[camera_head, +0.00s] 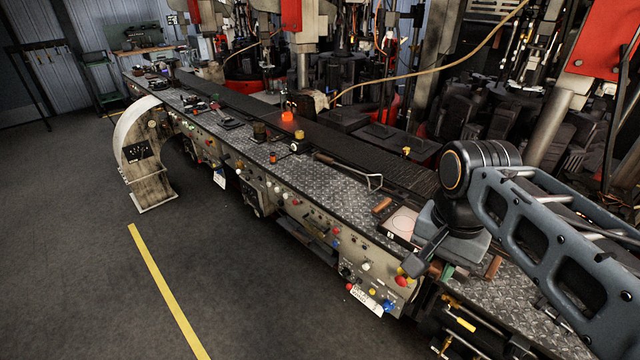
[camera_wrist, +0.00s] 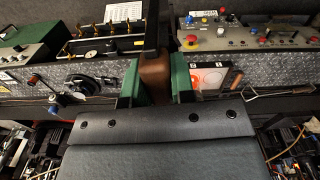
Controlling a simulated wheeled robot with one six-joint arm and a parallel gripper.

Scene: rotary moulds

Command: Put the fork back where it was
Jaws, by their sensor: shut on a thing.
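My gripper (camera_head: 437,268) is over the near right end of the bench, its tips partly hidden by my wrist. In the wrist view my gripper (camera_wrist: 154,88) has its green-padded fingers closed on a brown, wood-like handle (camera_wrist: 155,72). A dark upright part shows above this handle. I cannot tell whether the held thing is the fork. A long tool (camera_head: 346,170) with a dark handle and a triangular wire end lies on the bench, left of my gripper and apart from it.
The long metal-topped bench (camera_head: 300,182) has buttons and knobs along its front. A pale plate with a circle (camera_head: 401,223) and a short brown piece (camera_head: 382,205) lie left of my gripper. A lamp glows orange (camera_head: 287,116). Machinery stands behind; the floor (camera_head: 80,250) at left is largely clear.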

